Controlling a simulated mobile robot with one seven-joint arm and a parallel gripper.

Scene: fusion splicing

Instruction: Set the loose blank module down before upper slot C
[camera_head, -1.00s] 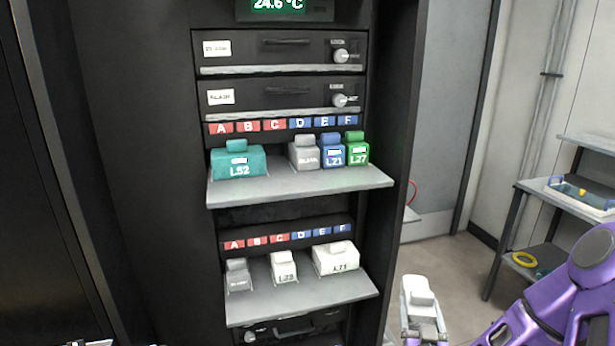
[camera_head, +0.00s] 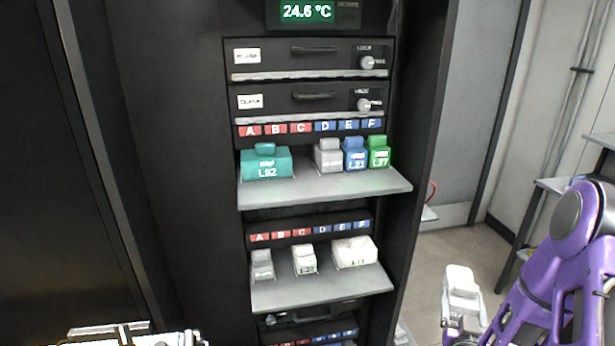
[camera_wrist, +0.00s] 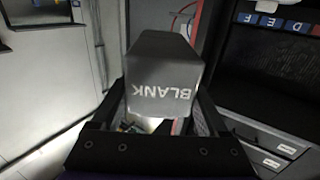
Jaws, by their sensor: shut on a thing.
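My gripper (camera_head: 463,312) is at the lower right in the head view, right of the rack and lower than the upper shelf. It is shut on a pale grey blank module (camera_head: 461,281). In the wrist view the blank module (camera_wrist: 165,85) sits between the fingers, its BLANK lettering upside down. Upper label C (camera_head: 301,128) is red. Below it the upper shelf (camera_head: 330,188) shows a bare gap between a wide teal L52 module (camera_head: 266,163) and a grey module (camera_head: 328,157). The held module is well apart from this gap.
A blue module (camera_head: 355,156) and a green module (camera_head: 379,154) stand right of the grey one. The lower shelf (camera_head: 322,287) holds a grey module (camera_head: 262,266), a white module (camera_head: 304,260) and a wide white module (camera_head: 354,252). The upper shelf's front strip is clear.

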